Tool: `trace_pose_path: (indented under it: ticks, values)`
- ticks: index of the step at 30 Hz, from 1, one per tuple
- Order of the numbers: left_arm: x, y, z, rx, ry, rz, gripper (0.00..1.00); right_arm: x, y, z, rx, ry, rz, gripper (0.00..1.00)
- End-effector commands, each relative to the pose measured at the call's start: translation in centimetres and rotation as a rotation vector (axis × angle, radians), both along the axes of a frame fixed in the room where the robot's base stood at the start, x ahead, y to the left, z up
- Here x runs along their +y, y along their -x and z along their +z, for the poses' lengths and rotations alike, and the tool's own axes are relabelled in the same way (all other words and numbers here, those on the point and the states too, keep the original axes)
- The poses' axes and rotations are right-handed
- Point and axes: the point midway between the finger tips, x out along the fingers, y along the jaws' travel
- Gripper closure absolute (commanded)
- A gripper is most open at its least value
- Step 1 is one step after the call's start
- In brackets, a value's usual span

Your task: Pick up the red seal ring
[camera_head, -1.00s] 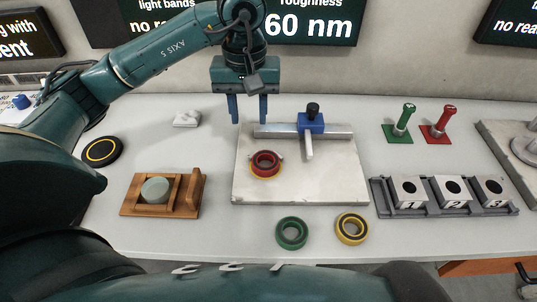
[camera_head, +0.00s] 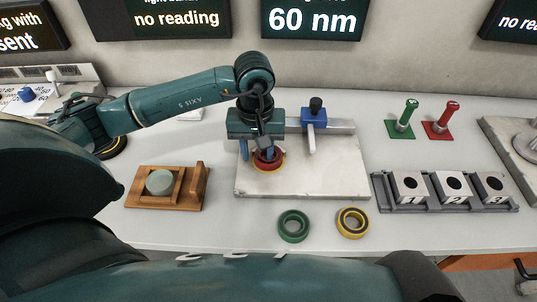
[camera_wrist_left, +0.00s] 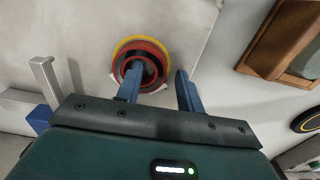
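The red seal ring (camera_head: 264,166) lies on top of a yellow ring on the pale square plate (camera_head: 310,180). In the left wrist view, the red ring (camera_wrist_left: 142,45) shows a dark centre. My left gripper (camera_head: 257,156) is low over the ring, pointing down, with its two blue fingers apart. In the left wrist view (camera_wrist_left: 160,71), one finger overlaps the ring's middle and the other stands just beyond its right edge. Contact cannot be told. The gripper partly hides the ring in the head view. My right gripper is not in view.
A blue block (camera_head: 314,119) on a metal bar is at the plate's back. A green ring (camera_head: 293,237) and a yellow-black ring (camera_head: 341,231) lie in front. A wooden holder (camera_head: 191,191) stands left, a numbered block rack (camera_head: 440,207) right. The front table strip is mostly clear.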

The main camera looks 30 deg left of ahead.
Motion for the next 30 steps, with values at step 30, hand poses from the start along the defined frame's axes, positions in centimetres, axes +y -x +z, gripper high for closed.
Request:
trace_pose_path:
  ticks: [30]
  values:
    - [-0.01, -0.06, 0.45, -0.001, 0.000, 0.000, 1.00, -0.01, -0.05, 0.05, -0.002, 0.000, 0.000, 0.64]
